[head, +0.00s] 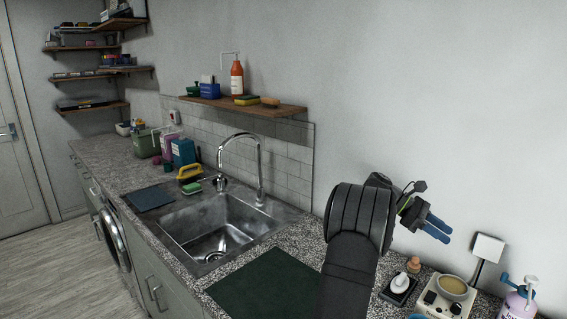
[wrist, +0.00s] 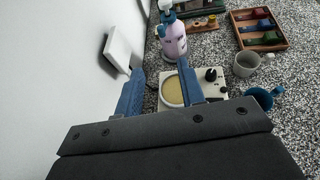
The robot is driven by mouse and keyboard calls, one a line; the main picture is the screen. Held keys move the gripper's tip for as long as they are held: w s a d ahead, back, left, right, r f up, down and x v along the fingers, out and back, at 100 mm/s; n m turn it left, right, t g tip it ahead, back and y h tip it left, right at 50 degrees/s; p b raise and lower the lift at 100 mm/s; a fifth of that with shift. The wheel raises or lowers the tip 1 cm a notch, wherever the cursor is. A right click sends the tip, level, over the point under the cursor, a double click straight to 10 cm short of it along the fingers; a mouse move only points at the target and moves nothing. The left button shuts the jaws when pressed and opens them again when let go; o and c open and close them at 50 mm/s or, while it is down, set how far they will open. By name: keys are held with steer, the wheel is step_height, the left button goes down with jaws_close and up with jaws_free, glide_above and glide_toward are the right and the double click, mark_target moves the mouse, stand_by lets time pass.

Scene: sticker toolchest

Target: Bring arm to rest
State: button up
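My gripper (head: 438,228) is held up in the air at the right of the head view, near the wall and above the counter. In the wrist view, the blue fingers of my gripper (wrist: 160,90) stand apart with nothing between them. Beyond and below them is a white device with a round beige top (wrist: 172,90) and a black knob. The same device (head: 430,299) shows in the head view, below my gripper and apart from it.
A lilac spray bottle (wrist: 173,40), a grey mug (wrist: 246,64), a blue cup (wrist: 262,98) and a wooden tray (wrist: 282,42) stand on the counter. A white wall box (head: 488,247) is close to my gripper. A dark green mat (head: 262,284) lies bare beside the sink (head: 215,228).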

mark_target(503, 275)
steer(key=shift+n+t+h, duration=0.4)
steer(key=shift+n+t, duration=0.1)
steer(key=x, duration=0.5)
steer(key=s+x, duration=0.1)
steer(key=x, duration=0.5)
steer(key=a+x, duration=0.1)
steer(key=x, duration=0.5)
steer(key=shift+s+f, duration=0.15)
steer(key=shift+s, duration=0.25)
steer(key=shift+s+a+n+t+h, duration=0.3)
steer(key=shift+n+t, duration=0.35)
steer(key=shift+t, duration=0.1)
steer(key=shift+s+a+n+t+h, duration=0.25)
steer(key=shift+s+n+t+h, duration=0.05)
steer(key=shift+n+t, duration=0.4)
steer(key=w+a+r+g, duration=0.1)
steer(key=w+a+r, duration=0.2)
steer(key=a, duration=0.2)
steer(key=w+a+r+m+g, duration=0.1)
steer(key=w+a+r, duration=0.2)
steer(key=a, duration=0.3)
steer(key=shift+a, duration=0.25)
steer(key=shift+w, duration=0.1)
